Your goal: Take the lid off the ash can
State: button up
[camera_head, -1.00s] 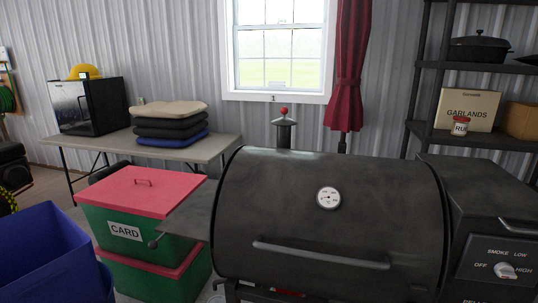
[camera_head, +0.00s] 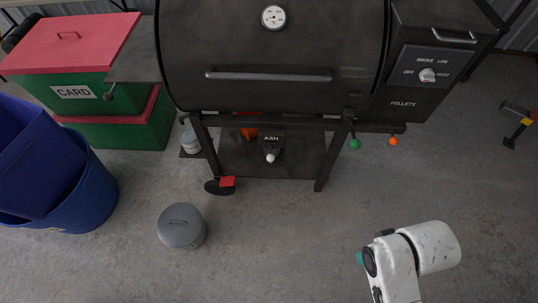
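A grey round can (camera_head: 181,226) with a lid and a dark handle on top stands on the concrete floor at the lower left of centre. It carries no label that I can see, and its lid sits on it. A small dark box marked ASH (camera_head: 271,140) with a white knob is under the grill, on its lower shelf. My white arm shows at the lower right, apart from the can. My gripper's fingers are not in view.
The black grill (camera_head: 268,90) stands behind the can. A black scoop with a red part (camera_head: 222,186) lies near its left leg. Blue tubs (camera_head: 85,200) stand at the left, with green CARD boxes (camera_head: 120,115) behind. Floor around the can and to its right is clear.

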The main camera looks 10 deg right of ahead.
aim_at(179, 224)
jog(key=j+u, duration=0.15)
jog(key=u, duration=0.85)
jog(key=i+l, duration=0.05)
